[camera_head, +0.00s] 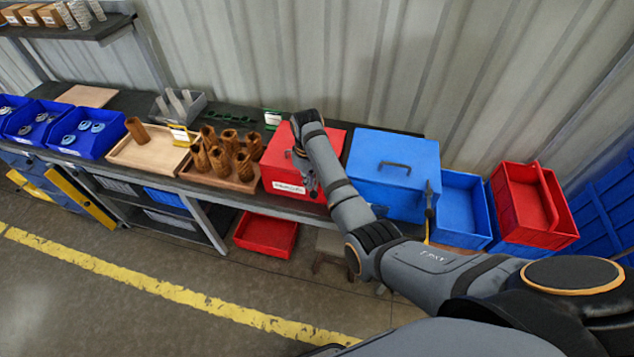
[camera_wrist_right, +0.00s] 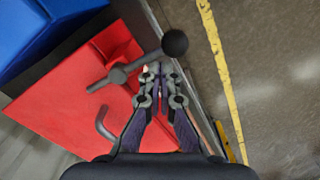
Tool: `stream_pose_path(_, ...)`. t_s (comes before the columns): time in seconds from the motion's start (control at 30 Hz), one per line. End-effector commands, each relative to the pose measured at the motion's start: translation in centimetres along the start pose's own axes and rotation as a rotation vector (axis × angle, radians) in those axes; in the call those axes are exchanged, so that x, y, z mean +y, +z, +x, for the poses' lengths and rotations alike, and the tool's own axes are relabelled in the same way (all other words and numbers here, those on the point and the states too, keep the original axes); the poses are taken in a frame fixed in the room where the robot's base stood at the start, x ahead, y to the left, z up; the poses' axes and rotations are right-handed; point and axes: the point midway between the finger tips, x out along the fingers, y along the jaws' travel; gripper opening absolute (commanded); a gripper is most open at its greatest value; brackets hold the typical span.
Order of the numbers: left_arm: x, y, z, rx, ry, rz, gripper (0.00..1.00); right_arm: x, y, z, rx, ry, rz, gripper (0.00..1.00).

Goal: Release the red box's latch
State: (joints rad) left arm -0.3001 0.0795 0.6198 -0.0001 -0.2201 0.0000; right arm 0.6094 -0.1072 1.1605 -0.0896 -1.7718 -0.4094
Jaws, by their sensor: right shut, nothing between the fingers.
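The red box (camera_head: 278,165) stands shut on the bench in the head view, with a white label (camera_head: 289,187) on its front. In the right wrist view the red box (camera_wrist_right: 75,115) fills the left half, with a bent grey handle (camera_wrist_right: 105,124) on its lid. A grey latch lever with a dark ball knob (camera_wrist_right: 174,43) sticks out past the box's edge. My right gripper (camera_head: 311,190) is at the box's front right; in the right wrist view its shut, empty fingers (camera_wrist_right: 158,72) are close by the lever. Whether they touch it I cannot tell. My left gripper is not in view.
A blue box (camera_head: 395,160) stands right of the red box. A wooden tray of brown cartridges (camera_head: 232,181) is left of it. Blue and red bins (camera_head: 522,210) stand at the right. A red bin (camera_head: 266,235) sits below the bench.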

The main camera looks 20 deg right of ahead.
Motion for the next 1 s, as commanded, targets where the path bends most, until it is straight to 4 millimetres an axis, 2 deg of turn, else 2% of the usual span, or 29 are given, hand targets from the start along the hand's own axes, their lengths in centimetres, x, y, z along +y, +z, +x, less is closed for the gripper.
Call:
stream_pose_path(0.37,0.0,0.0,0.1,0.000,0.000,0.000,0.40,0.0,0.0,1.1,0.000,0.000,0.000,0.00)
stream_pose_path(0.67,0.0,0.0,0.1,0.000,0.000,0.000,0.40,0.0,0.0,1.1,0.000,0.000,0.000,0.00)
stream_pose_path(1.0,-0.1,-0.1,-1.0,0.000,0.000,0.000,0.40,0.0,0.0,0.6,-0.001,0.000,0.000,0.00)
